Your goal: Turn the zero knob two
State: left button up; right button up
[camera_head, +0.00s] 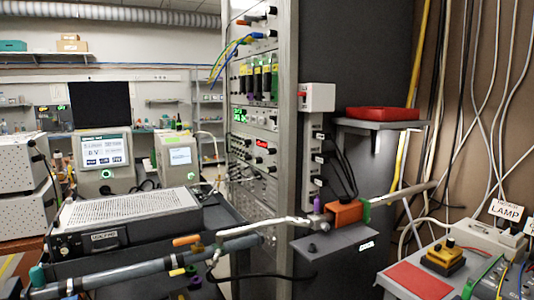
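No knob in view carries a label I can read as zero. A grey instrument (113,246) with a vented white top stands at the left, with a small dark knob (61,243) and an unreadable label on its front. The tall rack (285,130) in the middle has several small dark knobs on its panels, such as a knob (258,160) at mid height. A yellow block (443,258) with a black knob on top (449,243) sits on the right bench. Neither of my grippers shows in this view.
A grey pipe (150,268) with coloured fittings crosses the lower left, and a silver tube (272,222) leads to an orange block (344,212). A red pad (420,281) and a box marked LAMP (492,238) are at the right. Cables (490,120) hang along the right wall.

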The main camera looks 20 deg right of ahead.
aim_at(273, 151)
jog(key=u, duration=1.05)
jog(key=i, duration=1.4)
jog(key=z, duration=1.6)
jog(key=i, duration=0.2)
jog(key=z, duration=0.05)
